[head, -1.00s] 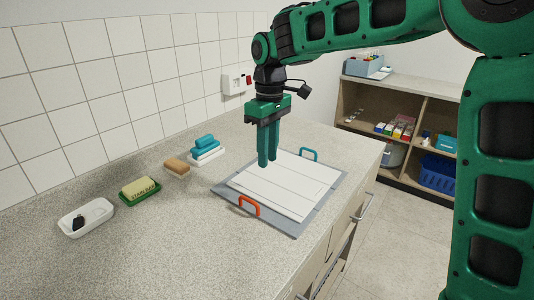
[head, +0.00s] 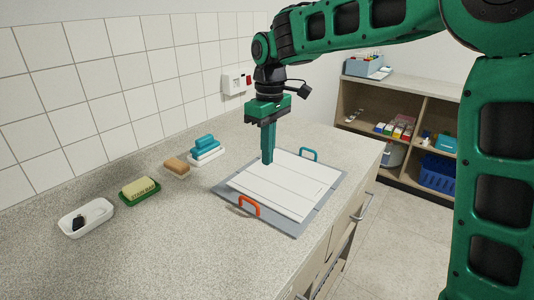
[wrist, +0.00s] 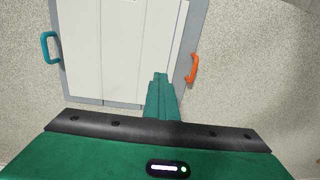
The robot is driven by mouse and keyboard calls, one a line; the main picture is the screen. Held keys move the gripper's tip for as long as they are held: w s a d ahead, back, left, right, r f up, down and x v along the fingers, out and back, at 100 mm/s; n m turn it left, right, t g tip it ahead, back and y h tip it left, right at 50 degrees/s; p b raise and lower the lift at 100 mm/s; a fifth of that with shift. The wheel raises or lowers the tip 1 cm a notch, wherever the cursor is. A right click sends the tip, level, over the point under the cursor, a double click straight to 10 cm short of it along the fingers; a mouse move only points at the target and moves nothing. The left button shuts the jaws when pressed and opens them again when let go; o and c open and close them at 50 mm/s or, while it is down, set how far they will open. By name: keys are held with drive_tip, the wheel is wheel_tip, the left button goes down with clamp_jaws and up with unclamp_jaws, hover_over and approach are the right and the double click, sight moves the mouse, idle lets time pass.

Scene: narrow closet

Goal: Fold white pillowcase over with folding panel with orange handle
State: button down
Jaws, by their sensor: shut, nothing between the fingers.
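The white pillowcase (head: 285,185) lies flat on the grey folding board (head: 295,230) on the counter; it also shows in the wrist view (wrist: 115,50). The orange handle (head: 249,205) stands at the board's near left edge and is at the right in the wrist view (wrist: 194,68). A teal handle (head: 308,154) stands at the far edge, and at the left in the wrist view (wrist: 48,47). My gripper (head: 267,160) points down with its fingers together and empty, over the board's left side, apart from the orange handle. Whether the fingertips touch the cloth is unclear.
A tiled wall rises behind. The near-left counter is clear.

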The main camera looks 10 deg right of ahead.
drive_tip(key=c, duration=2.5)
unclamp_jaws()
drive_tip(key=o, duration=0.6)
drive_tip(key=shift+o, duration=0.2)
wheel_tip(320, 180, up, 11)
drive_tip(key=shift+w+d, duration=0.2)
drive_tip(key=shift+w, duration=0.05)
drive_tip(key=shift+f, duration=0.15)
